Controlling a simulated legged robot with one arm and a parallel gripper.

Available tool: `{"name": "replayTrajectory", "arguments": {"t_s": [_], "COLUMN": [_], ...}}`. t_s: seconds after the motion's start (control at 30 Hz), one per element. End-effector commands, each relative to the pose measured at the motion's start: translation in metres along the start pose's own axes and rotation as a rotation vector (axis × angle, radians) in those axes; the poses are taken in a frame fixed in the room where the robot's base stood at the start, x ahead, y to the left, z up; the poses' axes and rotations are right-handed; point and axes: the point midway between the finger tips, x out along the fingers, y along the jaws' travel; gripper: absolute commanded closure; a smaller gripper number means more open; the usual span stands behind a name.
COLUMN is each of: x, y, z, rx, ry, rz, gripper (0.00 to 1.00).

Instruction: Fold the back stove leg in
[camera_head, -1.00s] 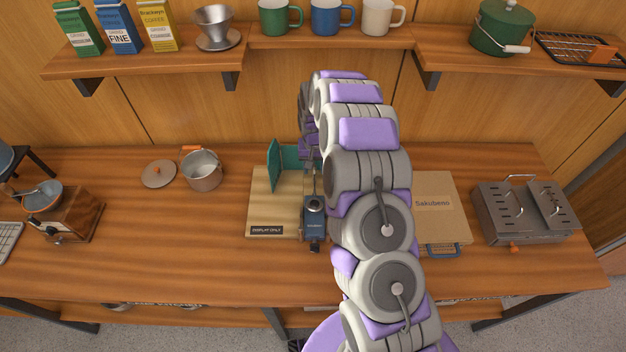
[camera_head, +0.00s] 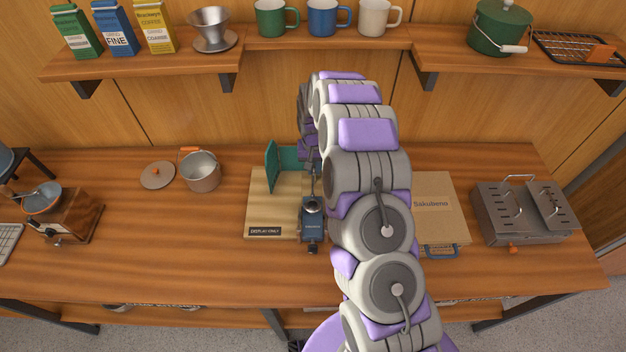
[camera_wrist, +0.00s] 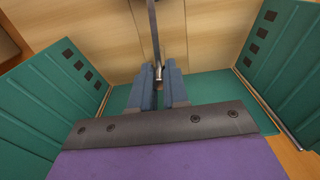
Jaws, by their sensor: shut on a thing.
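The small blue stove (camera_head: 312,225) with its round metal burner head (camera_head: 312,205) stands at the right edge of a pale wooden board (camera_head: 270,208). A thin dark metal leg (camera_head: 313,183) runs back from it toward my gripper. In the wrist view the leg (camera_wrist: 153,30) comes down from the top as a metal rod, its end between my blue-grey fingers. My gripper (camera_wrist: 159,85) is shut on that end. Green windscreen panels (camera_wrist: 45,100) stand on both sides of it; one panel (camera_head: 271,165) also shows in the head view. My arm hides part of this area.
A cardboard box (camera_head: 438,205) lies right of my arm, with a grey slotted metal stove (camera_head: 500,225) beyond it. A pot (camera_head: 200,172), its lid (camera_head: 157,175) and a coffee grinder (camera_head: 75,218) stand left. A loaded shelf (camera_head: 330,40) runs above. The counter front is mostly clear.

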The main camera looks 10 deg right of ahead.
Motion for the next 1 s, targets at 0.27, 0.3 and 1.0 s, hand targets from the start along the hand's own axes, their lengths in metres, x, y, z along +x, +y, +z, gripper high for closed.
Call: {"name": "replayTrajectory", "arguments": {"t_s": [0.27, 0.3, 1.0], "x": [0.0, 0.0, 0.001], "y": [0.018, 0.019, 0.039], "z": [0.004, 0.004, 0.016], "rx": [0.001, 0.0, 0.0], "ry": [-0.001, -0.001, -0.005], "rz": [0.0, 0.0, 0.002], "gripper": [1.0, 1.0, 0.97]}}
